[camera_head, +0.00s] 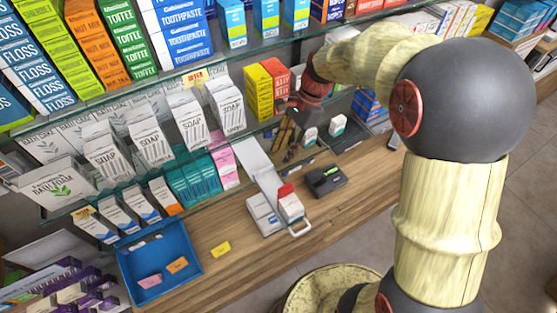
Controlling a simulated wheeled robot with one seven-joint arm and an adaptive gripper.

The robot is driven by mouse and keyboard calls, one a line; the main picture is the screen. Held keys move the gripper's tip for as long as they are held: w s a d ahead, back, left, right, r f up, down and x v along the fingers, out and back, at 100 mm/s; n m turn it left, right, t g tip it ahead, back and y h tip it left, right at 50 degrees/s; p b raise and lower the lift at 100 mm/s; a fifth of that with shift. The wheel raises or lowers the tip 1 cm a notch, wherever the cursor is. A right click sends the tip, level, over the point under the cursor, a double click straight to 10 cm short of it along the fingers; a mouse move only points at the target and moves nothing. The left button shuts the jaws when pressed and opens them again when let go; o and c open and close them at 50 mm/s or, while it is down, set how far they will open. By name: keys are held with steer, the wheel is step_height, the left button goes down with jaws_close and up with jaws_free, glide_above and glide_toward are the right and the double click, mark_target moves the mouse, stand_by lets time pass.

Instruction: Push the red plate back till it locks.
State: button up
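A small red plate (286,190) shows at the front part of a long pale track (258,165) on the wooden counter. The track runs from under the shelf toward the front, where a pale loop (300,229) sticks out. A small white box (291,208) stands right in front of the red plate. My gripper (290,153) hangs with dark fingers pointing down, behind and slightly right of the red plate in the picture, apart from it. It looks empty, but its finger gap is too small and dark to judge.
A black device (326,180) lies right of the track, and white boxes (263,214) lie left. A glass shelf (150,145) with soap boxes overhangs the left. A blue tray (160,268) and yellow card (220,249) lie on the counter (215,278).

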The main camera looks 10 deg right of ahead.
steer(key=shift+v, duration=2.15)
